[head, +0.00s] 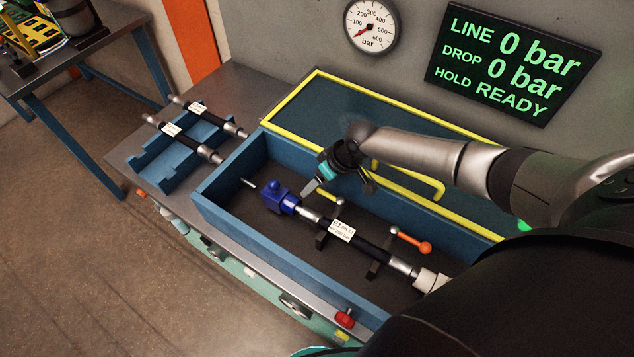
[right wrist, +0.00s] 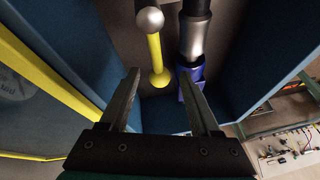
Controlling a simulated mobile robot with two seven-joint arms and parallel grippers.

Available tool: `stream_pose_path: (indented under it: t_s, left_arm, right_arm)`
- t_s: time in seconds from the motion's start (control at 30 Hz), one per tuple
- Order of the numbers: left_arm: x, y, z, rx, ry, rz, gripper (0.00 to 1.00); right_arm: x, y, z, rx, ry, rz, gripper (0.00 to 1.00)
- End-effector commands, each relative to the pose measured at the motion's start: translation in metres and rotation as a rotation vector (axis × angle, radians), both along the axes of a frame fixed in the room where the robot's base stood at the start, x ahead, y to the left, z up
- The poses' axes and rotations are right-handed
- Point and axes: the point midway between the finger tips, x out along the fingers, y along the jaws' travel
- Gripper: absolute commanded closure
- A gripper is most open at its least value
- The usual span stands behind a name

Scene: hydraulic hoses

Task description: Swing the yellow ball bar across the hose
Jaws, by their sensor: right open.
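The yellow ball bar (head: 328,195) lies beside the hose (head: 372,250) in the blue trough, running roughly along it. In the right wrist view the yellow bar (right wrist: 156,55) has a grey ball at its far end and a rounded yellow near end. The hose (right wrist: 194,38) runs beside it into a blue fitting (right wrist: 188,82). My right gripper (head: 338,184) is above the trough by the bar. In its wrist view the gripper (right wrist: 159,78) is open, with the bar's yellow end appearing between the fingertips; I cannot tell the depth. My left gripper is not in view.
The blue trough's walls (head: 228,180) surround the hose. An orange ball bar (head: 410,239) sits farther right along the hose. A yellow-framed guard (head: 318,105) stands behind. Spare hoses (head: 186,138) rest on a blue rack at left. The display (head: 512,62) reads 0 bar, READY.

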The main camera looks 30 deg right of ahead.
Motion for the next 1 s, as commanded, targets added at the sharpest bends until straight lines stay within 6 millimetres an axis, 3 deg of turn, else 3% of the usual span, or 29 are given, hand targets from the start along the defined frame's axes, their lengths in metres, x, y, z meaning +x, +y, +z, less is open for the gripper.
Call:
stream_pose_path:
  t_s: [0.07, 0.6, 1.0]
  left_arm:
    - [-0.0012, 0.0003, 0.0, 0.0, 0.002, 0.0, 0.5]
    - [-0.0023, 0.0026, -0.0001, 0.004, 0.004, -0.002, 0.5]
    - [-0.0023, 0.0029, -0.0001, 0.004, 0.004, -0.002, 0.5]
  right_arm:
    - [-0.0001, -0.0001, 0.0002, 0.0, 0.0, 0.0, 0.41]
    - [-0.0003, -0.0004, 0.0001, 0.0, 0.001, 0.0, 1.0]
    - [-0.0004, -0.0006, 0.0001, 0.0, 0.001, -0.001, 1.0]
